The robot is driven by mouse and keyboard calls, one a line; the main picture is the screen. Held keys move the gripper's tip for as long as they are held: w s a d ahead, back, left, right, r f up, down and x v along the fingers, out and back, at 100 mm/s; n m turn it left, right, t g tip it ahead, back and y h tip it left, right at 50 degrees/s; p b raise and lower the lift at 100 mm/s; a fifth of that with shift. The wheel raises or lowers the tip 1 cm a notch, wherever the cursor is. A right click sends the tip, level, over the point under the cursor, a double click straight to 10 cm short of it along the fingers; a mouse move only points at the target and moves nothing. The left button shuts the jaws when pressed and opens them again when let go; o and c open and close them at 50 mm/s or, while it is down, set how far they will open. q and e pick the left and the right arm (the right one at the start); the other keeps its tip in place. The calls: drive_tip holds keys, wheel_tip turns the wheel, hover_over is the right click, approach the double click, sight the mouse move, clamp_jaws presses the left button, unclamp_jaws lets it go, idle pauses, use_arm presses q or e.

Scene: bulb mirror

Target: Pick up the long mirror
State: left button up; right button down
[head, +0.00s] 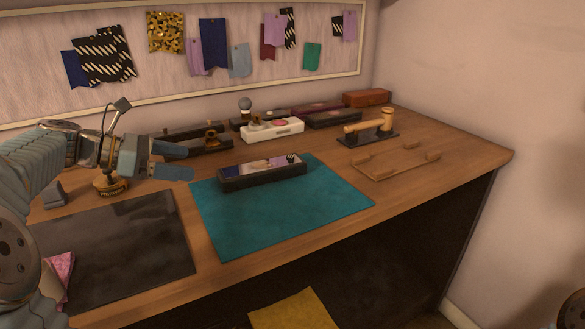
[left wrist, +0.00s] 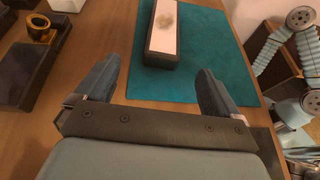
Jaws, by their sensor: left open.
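The long mirror (head: 262,174) is a dark, low block with a bright reflecting top. It lies on the teal mat (head: 290,215), near the mat's back-left part. It also shows in the left wrist view (left wrist: 163,32), end-on between and beyond the fingertips. My left gripper (head: 187,161) is open and empty, to the left of the mirror and apart from it, with its fingers pointing toward it. The open fingers also show in the left wrist view (left wrist: 157,75).
A dark mat (head: 115,245) lies at front left. A brass-based stand (head: 110,184) is by my left wrist. Behind are black holders (head: 205,138) and a white box (head: 272,130). A wooden frame (head: 397,160) and a stand with a wooden roller (head: 368,132) are at right.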

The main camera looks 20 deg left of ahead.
sight(226, 173)
use_arm(q)
drive_tip(key=x, duration=0.7)
drive_tip(key=shift+f, duration=0.1)
drive_tip(key=x, duration=0.5)
drive_tip(key=shift+s+d+f, duration=0.2)
drive_tip(key=shift+d+f, duration=0.05)
drive_tip(key=shift+f, duration=0.15)
drive_tip(key=shift+c, duration=0.2)
